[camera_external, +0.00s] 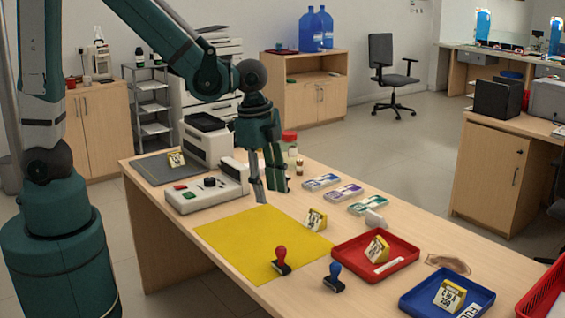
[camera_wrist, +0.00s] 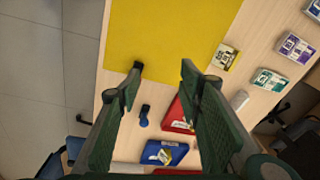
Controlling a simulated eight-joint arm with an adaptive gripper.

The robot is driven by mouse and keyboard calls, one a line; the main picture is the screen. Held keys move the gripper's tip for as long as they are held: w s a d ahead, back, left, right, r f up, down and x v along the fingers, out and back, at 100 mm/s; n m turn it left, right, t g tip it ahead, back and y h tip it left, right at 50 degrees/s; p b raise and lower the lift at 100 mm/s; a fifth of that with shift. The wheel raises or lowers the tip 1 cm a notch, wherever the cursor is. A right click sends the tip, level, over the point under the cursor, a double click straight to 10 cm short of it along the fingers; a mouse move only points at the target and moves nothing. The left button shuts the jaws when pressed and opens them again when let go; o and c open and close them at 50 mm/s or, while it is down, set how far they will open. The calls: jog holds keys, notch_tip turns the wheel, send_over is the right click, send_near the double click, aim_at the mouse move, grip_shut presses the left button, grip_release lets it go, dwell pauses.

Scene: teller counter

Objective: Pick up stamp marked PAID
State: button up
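Two stamps stand on the counter: one with a red handle (camera_external: 281,260) at the front edge of the yellow mat (camera_external: 240,240), and one with a blue handle (camera_external: 334,278) to its right. I cannot read PAID on either. My gripper (camera_external: 272,196) is open and empty, above the counter near the mat's back edge, fingers pointing down. In the wrist view its fingers (camera_wrist: 162,68) are spread apart.
A red tray (camera_external: 345,259) and a blue tray (camera_external: 415,309) hold yellow signs. A yellow sign (camera_external: 316,220) stands by the mat's right edge. Banded bundles (camera_external: 344,192) lie behind it. A grey machine (camera_external: 207,193) stands at left. The mat is otherwise clear.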

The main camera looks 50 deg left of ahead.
aim_at(281, 259)
jog(key=d+f+m, duration=0.1)
jog(key=d+f, duration=0.1)
jog(key=f, duration=0.1)
jog(key=s+d+f+m+g, duration=0.1)
jog(key=d+f, duration=0.2)
jog(key=s+d+f+m+b, duration=0.1)
jog(key=d+f+m, duration=0.1)
jog(key=d+f, duration=0.1)
jog(key=shift+s+d+f+y, duration=0.15)
jog(key=shift+d+f+y, duration=0.15)
jog(key=shift+y, duration=0.1)
jog(key=shift+f+b, duration=0.3)
jog(key=shift+f, duration=1)
jog(key=shift+f+b, duration=0.75)
jog(key=shift+f, duration=1.85)
jog(key=shift+c, duration=0.5)
jog(key=c, duration=1)
jog(key=shift+r, duration=0.2)
